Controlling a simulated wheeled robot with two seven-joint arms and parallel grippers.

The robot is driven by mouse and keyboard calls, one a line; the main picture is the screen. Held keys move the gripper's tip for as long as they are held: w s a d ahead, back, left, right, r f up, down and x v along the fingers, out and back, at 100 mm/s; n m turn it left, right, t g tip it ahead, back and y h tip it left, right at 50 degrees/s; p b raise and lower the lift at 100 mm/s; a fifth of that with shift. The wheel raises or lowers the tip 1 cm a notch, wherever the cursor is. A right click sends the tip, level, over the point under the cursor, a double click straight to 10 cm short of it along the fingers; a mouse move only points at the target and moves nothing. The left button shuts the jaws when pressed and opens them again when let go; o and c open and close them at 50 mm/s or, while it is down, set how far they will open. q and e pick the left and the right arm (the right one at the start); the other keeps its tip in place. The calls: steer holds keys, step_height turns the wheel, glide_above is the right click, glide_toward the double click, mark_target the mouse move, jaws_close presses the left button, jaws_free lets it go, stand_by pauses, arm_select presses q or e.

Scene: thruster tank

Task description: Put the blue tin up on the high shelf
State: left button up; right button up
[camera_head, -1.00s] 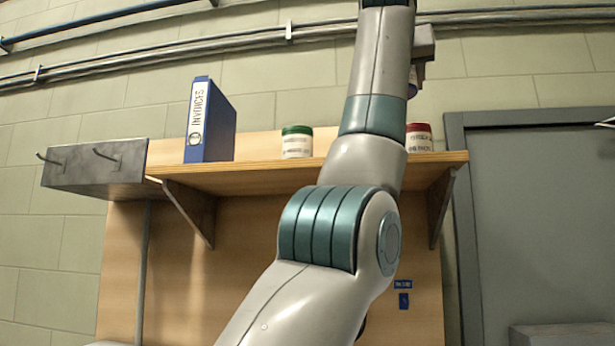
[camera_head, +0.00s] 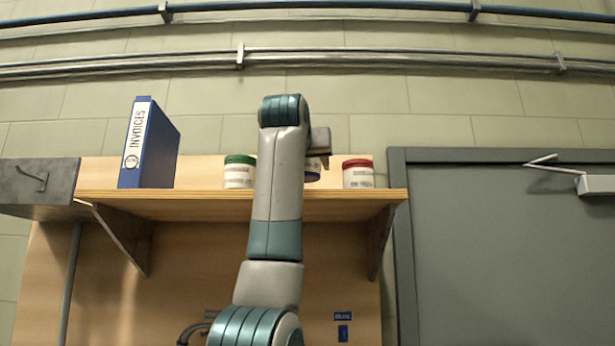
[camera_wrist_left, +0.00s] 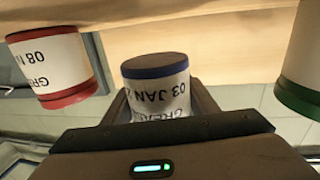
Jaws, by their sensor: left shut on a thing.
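The blue tin (camera_wrist_left: 160,90) is between the fingers of my left gripper (camera_head: 320,150), which is shut on it. In the head view the tin (camera_head: 312,175) is partly hidden behind my left arm, above the shelf's front edge, with blue at its lower end. In the wrist view its blue band faces the opposite way to the neighbouring tins' coloured lids. The high shelf (camera_head: 340,207) is a wooden board on brackets. My right gripper is not in view.
On the shelf, a green-lidded tin (camera_head: 239,172) stands left of the blue tin and a red-lidded tin (camera_head: 358,174) stands right of it. A blue invoices binder (camera_head: 150,145) stands further left. A grey box with a hook (camera_head: 38,182) adjoins the shelf's left end.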

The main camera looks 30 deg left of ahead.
mark_target(308, 180)
arm_select(q)
steer(key=shift+a+f, duration=0.1)
steer(key=shift+f, duration=0.2)
steer(key=shift+s, duration=0.1)
steer(key=shift+d+r, duration=0.1)
steer(key=shift+d, duration=0.1)
steer(key=shift+a+f, duration=0.1)
steer(key=shift+f, duration=0.35)
step_height(308, 180, down, 2)
steer(key=shift+f+p, duration=0.1)
steer(key=shift+p, duration=0.5)
steer(key=shift+f, duration=0.25)
